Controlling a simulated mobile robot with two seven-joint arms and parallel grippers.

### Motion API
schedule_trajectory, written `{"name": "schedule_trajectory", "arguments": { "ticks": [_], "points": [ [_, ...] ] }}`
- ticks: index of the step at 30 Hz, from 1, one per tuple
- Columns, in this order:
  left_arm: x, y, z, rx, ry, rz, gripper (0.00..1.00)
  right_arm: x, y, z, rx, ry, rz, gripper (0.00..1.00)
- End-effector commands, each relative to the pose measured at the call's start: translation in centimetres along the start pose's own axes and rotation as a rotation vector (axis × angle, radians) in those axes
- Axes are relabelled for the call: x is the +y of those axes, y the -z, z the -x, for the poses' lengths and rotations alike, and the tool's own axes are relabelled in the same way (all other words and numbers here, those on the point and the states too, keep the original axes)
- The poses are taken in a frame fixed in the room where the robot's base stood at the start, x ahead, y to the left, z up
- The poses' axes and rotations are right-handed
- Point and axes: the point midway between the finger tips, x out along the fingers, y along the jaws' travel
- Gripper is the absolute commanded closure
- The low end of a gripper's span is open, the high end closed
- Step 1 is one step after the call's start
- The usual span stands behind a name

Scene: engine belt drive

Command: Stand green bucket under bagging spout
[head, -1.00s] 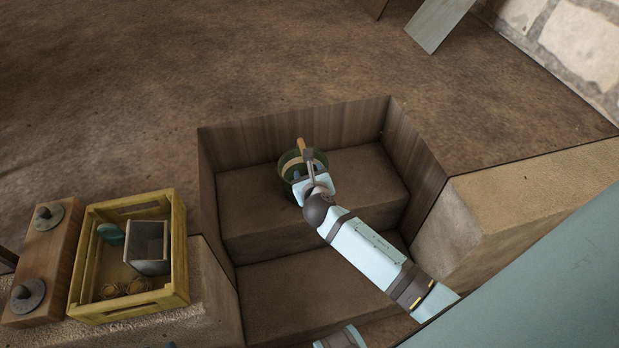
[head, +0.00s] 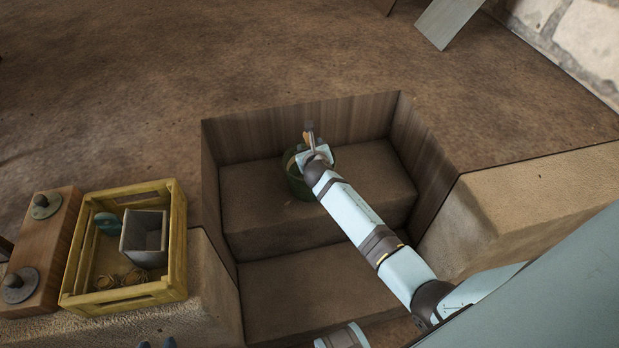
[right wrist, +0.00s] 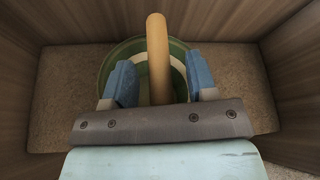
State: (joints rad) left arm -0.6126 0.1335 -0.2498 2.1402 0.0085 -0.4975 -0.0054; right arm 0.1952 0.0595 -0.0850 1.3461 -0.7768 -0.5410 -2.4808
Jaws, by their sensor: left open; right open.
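The green bucket (head: 297,188) stands upright on the upper step inside the sunken pit, near its back wall. In the right wrist view the bucket (right wrist: 107,64) has a pale inner band, and a wooden handle grip (right wrist: 157,45) crosses above it. My right gripper (right wrist: 160,75) is open over the bucket, one blue finger on each side of the grip. No contact is visible. In the head view my right wrist hides part of the bucket. My left gripper (head: 158,344) shows only as fingertips at the bottom edge, open and empty. I cannot make out a bagging spout.
Wooden walls (head: 270,138) enclose the pit, with a lower step (head: 290,285) in front. A yellow crate (head: 178,235) holding a grey box (head: 144,238) stands left of it, beside a wooden block (head: 45,240) with round knobs. A grey board (head: 450,20) lies at the back right.

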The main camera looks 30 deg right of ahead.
Motion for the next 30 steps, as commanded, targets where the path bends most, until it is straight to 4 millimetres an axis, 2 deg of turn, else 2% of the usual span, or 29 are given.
{"name": "schedule_trajectory", "arguments": {
  "ticks": [7, 8, 14, 15, 26, 30],
  "points": [
    [0.10, 0.09, 0.07, 0.002, -0.002, 0.000, 0.57, 0.00, -0.03, -0.20, 0.000, 0.000, 0.000, 0.48],
    [0.11, 0.09, 0.07, 0.001, -0.002, 0.000, 0.57, 0.00, -0.03, -0.19, 0.000, 0.000, 0.000, 0.52],
    [0.13, 0.09, 0.08, 0.002, -0.003, 0.001, 0.57, 0.00, -0.02, -0.18, 0.000, 0.000, 0.000, 0.98],
    [0.13, 0.09, 0.08, 0.002, -0.003, 0.001, 0.57, 0.00, -0.02, -0.18, 0.000, 0.000, 0.000, 1.00],
    [0.15, 0.15, 0.12, 0.003, -0.003, 0.001, 0.57, -0.05, -0.23, -0.15, -0.002, 0.000, 0.000, 1.00],
    [0.16, 0.41, 0.30, 0.002, -0.003, 0.002, 0.57, -0.29, -0.94, 0.11, -0.004, 0.000, 0.001, 1.00]
  ]
}}
